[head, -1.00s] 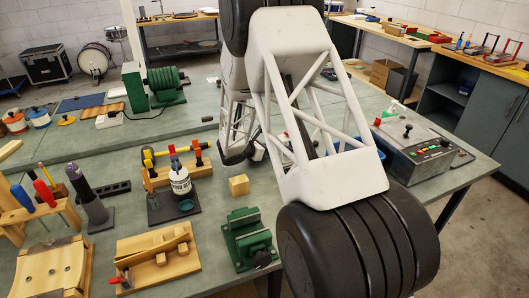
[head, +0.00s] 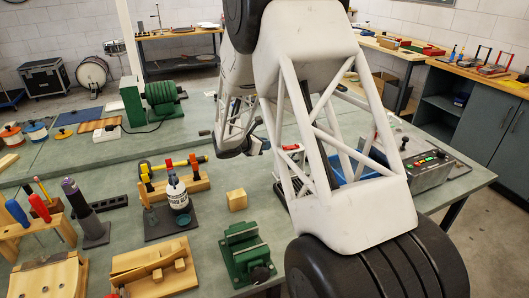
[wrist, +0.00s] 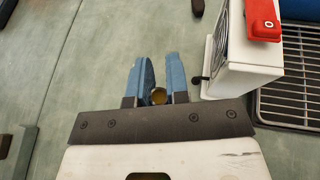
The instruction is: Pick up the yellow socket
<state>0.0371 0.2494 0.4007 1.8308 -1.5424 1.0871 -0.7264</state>
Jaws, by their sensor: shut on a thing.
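Green bench top shows beyond the fingertips. In the head view, my white arm covers much of the right side, and I cannot make out the socket there.
In the wrist view, a white box (wrist: 228,68) with a red part (wrist: 262,18) stands close right of my fingers, beside a wire rack (wrist: 293,75). In the head view, a green vise (head: 247,252) and wooden block (head: 236,199) are left of my arm.

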